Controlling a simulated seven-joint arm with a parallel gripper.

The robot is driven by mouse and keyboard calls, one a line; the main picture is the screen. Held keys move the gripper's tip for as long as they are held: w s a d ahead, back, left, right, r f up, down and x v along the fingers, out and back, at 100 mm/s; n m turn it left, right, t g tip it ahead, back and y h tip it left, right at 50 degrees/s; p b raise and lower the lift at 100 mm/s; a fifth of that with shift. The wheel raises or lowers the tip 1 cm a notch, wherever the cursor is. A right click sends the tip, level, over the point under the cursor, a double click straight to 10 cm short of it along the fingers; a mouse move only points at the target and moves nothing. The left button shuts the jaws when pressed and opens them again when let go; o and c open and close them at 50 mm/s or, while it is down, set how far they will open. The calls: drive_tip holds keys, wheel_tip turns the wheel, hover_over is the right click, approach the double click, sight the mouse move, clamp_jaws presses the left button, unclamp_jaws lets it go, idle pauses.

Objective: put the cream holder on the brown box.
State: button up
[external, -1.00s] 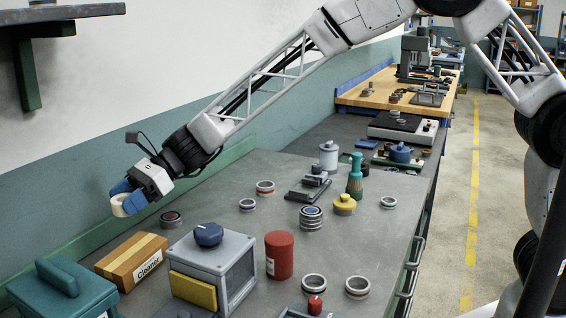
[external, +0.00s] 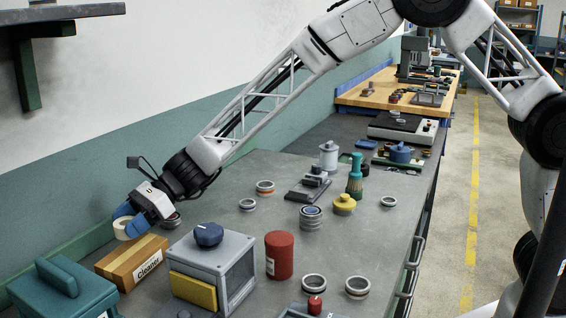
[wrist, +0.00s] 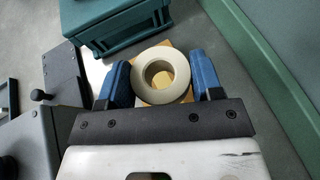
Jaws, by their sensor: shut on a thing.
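The cream holder (external: 128,228) is a pale ring held between the blue fingers of my gripper (external: 130,219) in the external view. In the wrist view the holder (wrist: 160,74) sits between the two blue fingertips of my gripper (wrist: 164,84), its round hole facing the camera. The brown box (external: 133,263), labelled "Cleaner", lies on the bench under and just in front of the holder. In the wrist view a bit of the box (wrist: 157,98) shows through and around the ring. The holder appears above the box; I cannot tell whether they touch.
A teal toolbox (external: 62,290) stands left of the box; it also shows in the wrist view (wrist: 120,25). A grey machine with a blue knob (external: 208,234) stands close on the right, with a red can (external: 279,255) beyond. The wall runs along the left.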

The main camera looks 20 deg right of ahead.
sight(134, 250)
drive_tip(key=shift+f, duration=0.3)
drive_tip(key=shift+f, duration=1.9)
drive_tip(key=shift+f, duration=0.15)
drive_tip(key=o, duration=0.9)
drive_tip(key=shift+o, duration=0.2)
drive_tip(key=shift+w+d+r, duration=0.1)
drive_tip(key=shift+d+r, duration=0.05)
drive_tip(key=shift+r, duration=0.1)
drive_tip(key=v, duration=1.1)
drive_tip(key=shift+d, duration=0.25)
